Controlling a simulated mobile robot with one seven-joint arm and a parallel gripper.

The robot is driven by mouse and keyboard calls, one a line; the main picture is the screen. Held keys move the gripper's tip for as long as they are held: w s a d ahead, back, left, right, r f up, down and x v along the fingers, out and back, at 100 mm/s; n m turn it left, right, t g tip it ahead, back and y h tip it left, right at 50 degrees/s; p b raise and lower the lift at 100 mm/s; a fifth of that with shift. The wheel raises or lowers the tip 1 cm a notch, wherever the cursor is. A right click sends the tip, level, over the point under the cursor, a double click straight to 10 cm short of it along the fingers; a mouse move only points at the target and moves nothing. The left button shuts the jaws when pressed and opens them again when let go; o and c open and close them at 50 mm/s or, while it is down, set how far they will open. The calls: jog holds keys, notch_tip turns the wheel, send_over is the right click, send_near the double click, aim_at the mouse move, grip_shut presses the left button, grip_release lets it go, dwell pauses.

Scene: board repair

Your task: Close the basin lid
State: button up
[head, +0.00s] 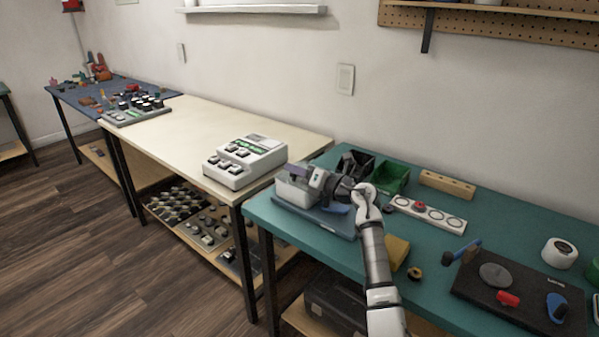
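The basin (293,194) is a light grey-white box on a dark blue-grey base (330,222) at the left end of the teal table. A pale, upright piece with a dark patch, perhaps its lid (318,178), shows at its right side. I cannot tell the lid's angle for sure. My white arm reaches up from the lower right. My dark gripper (332,184) is just right of the basin, at or very near this upright piece. The fingers are too small and partly covered to show whether they are open, shut or touching it.
A black bin (356,162) and a green bin (390,177) stand close behind my gripper. A dark board (520,290) holds several parts.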

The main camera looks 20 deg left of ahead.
jog(key=shift+o, duration=0.5)
jog(key=shift+d, duration=0.15)
jog(key=shift+d, duration=0.25)
jog(key=v, duration=1.3)
